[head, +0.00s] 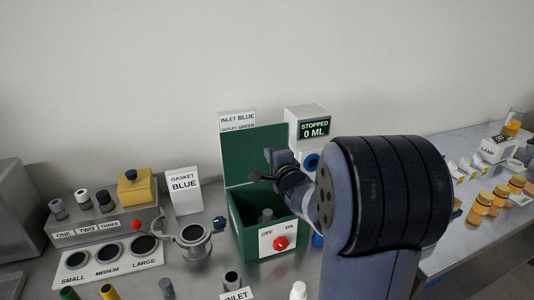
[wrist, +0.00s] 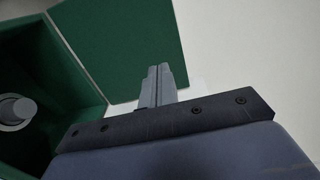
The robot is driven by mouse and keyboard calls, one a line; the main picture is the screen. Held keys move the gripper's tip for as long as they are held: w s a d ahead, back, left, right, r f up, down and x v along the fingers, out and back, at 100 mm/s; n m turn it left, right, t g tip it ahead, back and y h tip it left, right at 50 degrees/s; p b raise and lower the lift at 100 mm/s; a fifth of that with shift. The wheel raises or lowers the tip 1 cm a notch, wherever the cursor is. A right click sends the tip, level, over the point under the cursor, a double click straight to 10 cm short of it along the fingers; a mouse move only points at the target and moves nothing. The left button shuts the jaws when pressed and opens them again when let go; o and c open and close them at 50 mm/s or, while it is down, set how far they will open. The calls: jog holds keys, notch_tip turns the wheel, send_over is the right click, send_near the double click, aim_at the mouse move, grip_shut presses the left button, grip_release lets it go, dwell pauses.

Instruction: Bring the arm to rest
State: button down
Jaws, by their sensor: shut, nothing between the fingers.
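My gripper (head: 268,165) is in the middle of the head view, in front of the green box's raised lid. In the wrist view my gripper (wrist: 158,72) has its two fingers together, with nothing between them. The green box (head: 244,233) stands open below it, with a grey cylinder (head: 266,215) inside. The cylinder also shows in the wrist view (wrist: 14,110). My arm covers the right middle of the head view and hides part of the bench.
A white unit reading "STOPPED 0 ML" (head: 314,130) stands behind my arm. The box front has a red knob (head: 281,243). Left are a yellow block (head: 136,188), a "GASKET BLUE" card (head: 184,192) and a sizing plate (head: 108,258). Amber jars (head: 480,207) stand at right.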

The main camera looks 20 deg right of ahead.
jog(key=shift+s+r, duration=0.1)
jog(key=shift+s, duration=2.5)
jog(key=shift+w, duration=0.1)
